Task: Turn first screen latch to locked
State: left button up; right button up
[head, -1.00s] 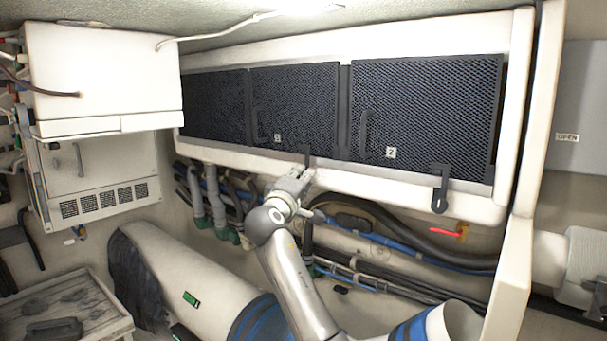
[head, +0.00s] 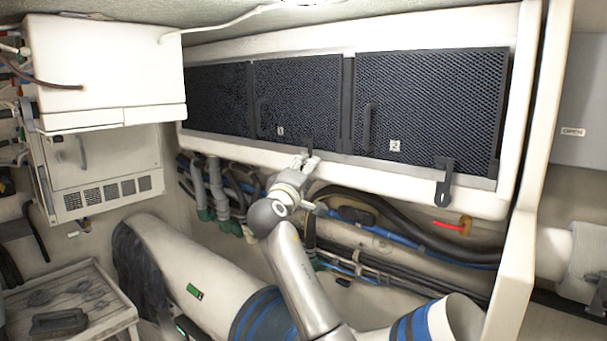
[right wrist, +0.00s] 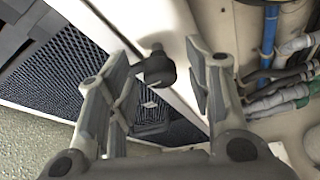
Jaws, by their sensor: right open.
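The first screen (head: 297,100) is a dark mesh panel marked 1, set in a white frame. Its dark latch (head: 308,146) sits at its lower right edge, partly hidden by my right gripper (head: 306,161). In the right wrist view the latch's dark rounded end (right wrist: 158,68) shows between the two spread fingers of my right gripper (right wrist: 165,95). The fingers are open; I cannot tell whether either one touches the latch. My left gripper is not in view.
A second screen (head: 430,105), marked 2, is to the right with its own latch (head: 444,183) hanging down. Hoses and cables (head: 400,245) run below the frame, with a red valve handle (head: 452,226). A white box (head: 105,70) is at the left.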

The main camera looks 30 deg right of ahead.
jog(key=v, duration=1.2)
